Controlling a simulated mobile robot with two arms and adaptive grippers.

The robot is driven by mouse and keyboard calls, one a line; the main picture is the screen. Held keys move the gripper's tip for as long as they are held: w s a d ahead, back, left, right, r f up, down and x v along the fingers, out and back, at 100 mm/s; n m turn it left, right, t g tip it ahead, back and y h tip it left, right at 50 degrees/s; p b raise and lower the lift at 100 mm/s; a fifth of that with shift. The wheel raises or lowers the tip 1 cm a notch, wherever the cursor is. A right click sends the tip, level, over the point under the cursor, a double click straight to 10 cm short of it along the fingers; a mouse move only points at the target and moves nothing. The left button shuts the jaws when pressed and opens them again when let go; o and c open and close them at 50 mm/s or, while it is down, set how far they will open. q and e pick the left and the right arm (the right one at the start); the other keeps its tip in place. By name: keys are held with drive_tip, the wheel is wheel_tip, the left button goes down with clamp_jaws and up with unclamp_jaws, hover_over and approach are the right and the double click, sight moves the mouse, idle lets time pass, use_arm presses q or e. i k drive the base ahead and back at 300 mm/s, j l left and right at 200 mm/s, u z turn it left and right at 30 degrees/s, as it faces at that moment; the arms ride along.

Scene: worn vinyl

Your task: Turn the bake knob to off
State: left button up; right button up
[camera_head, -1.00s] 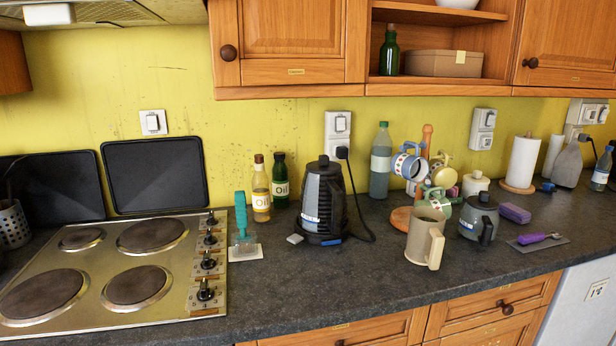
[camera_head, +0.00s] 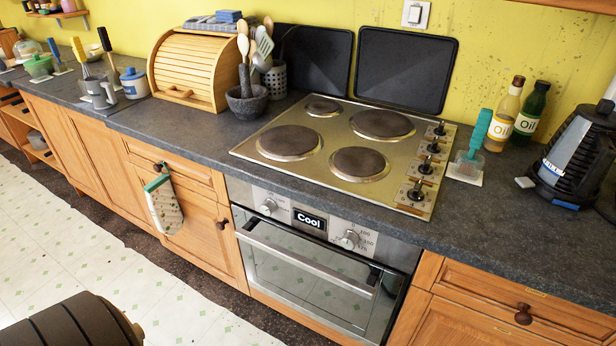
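The built-in oven (camera_head: 310,282) sits under the counter, below the hob. Numbers are printed around the right knob; markings by the left knob are too small to read. I cannot tell from here which is the bake knob or exactly where either points. The oven door is shut, with a long handle (camera_head: 300,258) across its top. Neither of my grippers is in view.
The steel hob (camera_head: 345,150) has its own black knobs on the right. An oven mitt (camera_head: 163,204) hangs on the cabinet left of the oven. A bread box (camera_head: 190,65) and a mortar (camera_head: 246,103) stand on the counter. The tiled floor before the oven looks clear.

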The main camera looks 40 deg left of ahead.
sight(268, 207)
drive_tip(key=u, duration=1.15)
